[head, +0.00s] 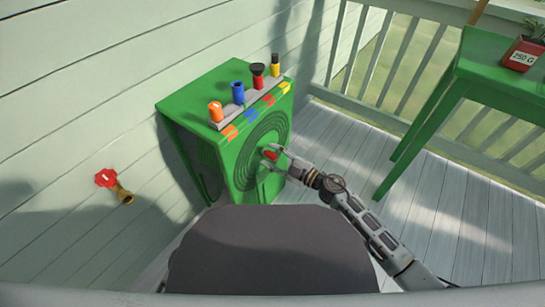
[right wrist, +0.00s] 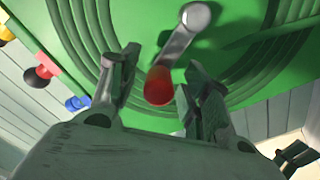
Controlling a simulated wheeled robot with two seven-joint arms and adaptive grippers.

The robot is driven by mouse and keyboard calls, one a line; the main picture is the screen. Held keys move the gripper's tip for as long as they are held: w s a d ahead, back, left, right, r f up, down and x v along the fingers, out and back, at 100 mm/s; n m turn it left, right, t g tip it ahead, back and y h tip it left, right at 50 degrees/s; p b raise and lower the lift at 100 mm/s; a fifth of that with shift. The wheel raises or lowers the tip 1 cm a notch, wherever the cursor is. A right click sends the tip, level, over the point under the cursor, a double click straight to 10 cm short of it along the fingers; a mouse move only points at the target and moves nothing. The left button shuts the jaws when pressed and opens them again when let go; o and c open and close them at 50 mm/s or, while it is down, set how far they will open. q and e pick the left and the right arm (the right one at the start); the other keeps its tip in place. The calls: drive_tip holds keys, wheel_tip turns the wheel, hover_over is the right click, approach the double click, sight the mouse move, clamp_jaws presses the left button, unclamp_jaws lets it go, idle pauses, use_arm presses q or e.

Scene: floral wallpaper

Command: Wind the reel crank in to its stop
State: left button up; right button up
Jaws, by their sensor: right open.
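The reel is a green box (head: 205,130) with concentric rings on its front face. Its crank shows in the right wrist view as a silver arm (right wrist: 186,35) with a red knob (right wrist: 158,87) at its near end. The red knob also shows in the head view (head: 270,155). My right gripper (head: 270,158) is at the front face, with its fingers open on either side of the knob. In the right wrist view, the knob lies between the gripper's fingers (right wrist: 163,68), and I see no clear grip on it. My left gripper is out of view.
Orange (head: 215,111), blue (head: 238,93), red-and-black (head: 258,76) and yellow-and-black (head: 275,64) fittings stand on the box top. A red-handled tap (head: 106,178) is on the left wall. A green table (head: 490,60) with a red pot (head: 522,55) stands right. Deck between is clear.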

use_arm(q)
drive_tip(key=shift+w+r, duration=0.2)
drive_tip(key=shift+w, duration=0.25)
use_arm(e)
drive_tip(key=shift+a, duration=0.15)
drive_tip(key=shift+c, duration=0.5)
clamp_jaws()
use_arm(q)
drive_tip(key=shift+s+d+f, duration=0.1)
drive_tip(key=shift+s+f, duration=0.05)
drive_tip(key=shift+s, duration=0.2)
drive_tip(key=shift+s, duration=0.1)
use_arm(e)
drive_tip(key=shift+w, duration=0.1)
